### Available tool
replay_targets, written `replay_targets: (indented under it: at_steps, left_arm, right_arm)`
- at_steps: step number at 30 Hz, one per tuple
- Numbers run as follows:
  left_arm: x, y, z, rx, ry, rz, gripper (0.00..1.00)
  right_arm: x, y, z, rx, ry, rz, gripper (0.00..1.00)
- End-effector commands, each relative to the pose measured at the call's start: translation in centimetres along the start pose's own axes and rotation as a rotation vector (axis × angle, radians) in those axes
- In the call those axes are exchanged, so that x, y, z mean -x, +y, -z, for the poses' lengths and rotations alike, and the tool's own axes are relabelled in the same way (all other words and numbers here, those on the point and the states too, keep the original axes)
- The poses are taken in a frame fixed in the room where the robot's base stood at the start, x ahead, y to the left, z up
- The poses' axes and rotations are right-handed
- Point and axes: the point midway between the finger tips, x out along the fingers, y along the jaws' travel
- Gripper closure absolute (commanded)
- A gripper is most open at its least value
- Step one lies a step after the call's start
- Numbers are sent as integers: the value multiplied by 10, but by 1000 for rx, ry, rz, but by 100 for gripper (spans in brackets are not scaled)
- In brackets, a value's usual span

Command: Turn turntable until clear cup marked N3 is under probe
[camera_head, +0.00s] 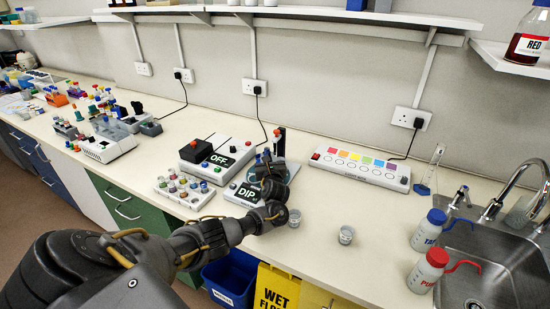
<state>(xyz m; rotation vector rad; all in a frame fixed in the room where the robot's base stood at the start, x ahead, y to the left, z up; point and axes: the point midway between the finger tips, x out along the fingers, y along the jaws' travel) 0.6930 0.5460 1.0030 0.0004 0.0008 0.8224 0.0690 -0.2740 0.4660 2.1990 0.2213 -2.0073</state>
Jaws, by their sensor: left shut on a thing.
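My left gripper (269,172) reaches over the back middle of the bench, at the device with the DIP sign (244,192). It is shut on a part of the turntable there; my gripper and wrist hide most of the turntable and the exact grip. A dark upright post (279,141), seemingly the probe's stand, rises just behind the gripper on a pale base (292,168). The probe tip and any cup under it are hidden. One small clear cup (294,217) stands beside my wrist and another clear cup (346,235) farther right; their marks are too small to read. My right gripper is out of view.
Left of the device are a box with an OFF sign (217,160) and a rack of coloured vials (184,189). A colour-patch strip (361,168) lies behind right. Wash bottles (428,230) and a sink (486,262) are at right.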

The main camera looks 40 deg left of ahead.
Motion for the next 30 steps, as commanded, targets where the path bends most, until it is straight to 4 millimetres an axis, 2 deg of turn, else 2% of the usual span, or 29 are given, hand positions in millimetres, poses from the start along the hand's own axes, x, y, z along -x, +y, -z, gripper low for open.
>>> replay_targets:
  at_steps: [7, 20, 21, 25, 30]
  left_arm:
    - [-2, 11, 0, 1, 0, -41, 100]
    - [-2, 13, 0, 1, 0, -45, 100]
    - [-2, 13, 0, 1, 0, -45, 70]
    - [-2, 12, 0, 1, 0, -45, 54]
    - [-2, 11, 0, 1, 0, -43, 54]
  right_arm:
    - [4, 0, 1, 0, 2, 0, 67]
    - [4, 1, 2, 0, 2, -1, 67]
    - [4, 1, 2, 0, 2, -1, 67]
    - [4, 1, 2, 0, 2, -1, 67]
    - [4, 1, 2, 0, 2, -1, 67]
